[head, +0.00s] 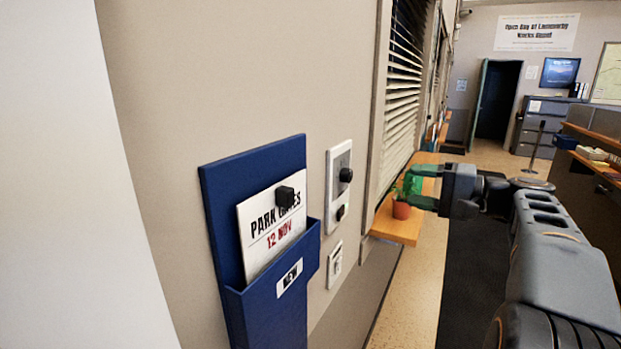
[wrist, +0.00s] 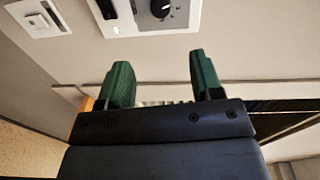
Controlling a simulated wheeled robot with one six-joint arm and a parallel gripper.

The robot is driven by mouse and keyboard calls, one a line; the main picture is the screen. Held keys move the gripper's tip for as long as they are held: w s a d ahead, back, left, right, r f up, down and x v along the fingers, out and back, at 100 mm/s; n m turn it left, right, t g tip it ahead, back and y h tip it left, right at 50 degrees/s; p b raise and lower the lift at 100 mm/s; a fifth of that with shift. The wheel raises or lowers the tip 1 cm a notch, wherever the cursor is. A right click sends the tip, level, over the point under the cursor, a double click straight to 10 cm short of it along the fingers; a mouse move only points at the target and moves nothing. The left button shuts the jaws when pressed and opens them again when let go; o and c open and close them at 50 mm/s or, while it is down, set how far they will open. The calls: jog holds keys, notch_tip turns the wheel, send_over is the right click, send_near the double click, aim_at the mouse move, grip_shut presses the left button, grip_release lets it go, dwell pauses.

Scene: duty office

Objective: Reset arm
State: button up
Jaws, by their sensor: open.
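My gripper (head: 425,186) is in front of the window sill in the head view, with its green fingers pointing left toward the wall. In the wrist view my gripper (wrist: 160,85) shows its two green fingers apart, with nothing between them. A wall panel with a black knob (wrist: 159,8) is beyond the fingertips in the wrist view. The same panel (head: 339,200) is on the wall in the head view, left of my gripper. My gripper is apart from it.
A potted plant (head: 401,208) stands on the wooden sill (head: 400,230), partly behind my fingers. A blue wall pocket (head: 263,300) holds a card reading PARK GATES (head: 268,236). A wall switch (head: 335,264) is below the panel. Open floor (head: 487,165) leads to a doorway at the back.

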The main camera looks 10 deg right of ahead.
jog(key=s+a+f+m+g+h, duration=0.1)
jog(key=s+f+g+h, duration=0.2)
jog(key=f, duration=0.7)
jog(key=s+a+f+m+g+h, duration=0.15)
jog(key=f+h, duration=0.35)
jog(key=f, duration=0.5)
jog(key=s+a+f+n+g+h, duration=0.3)
jog(key=s+a+f+n+h, duration=0.2)
jog(key=s+a+f+n, duration=0.3)
jog(key=shift+s+a+n, duration=0.85)
jog(key=shift+s+a, duration=0.25)
jog(key=shift+a, duration=0.55)
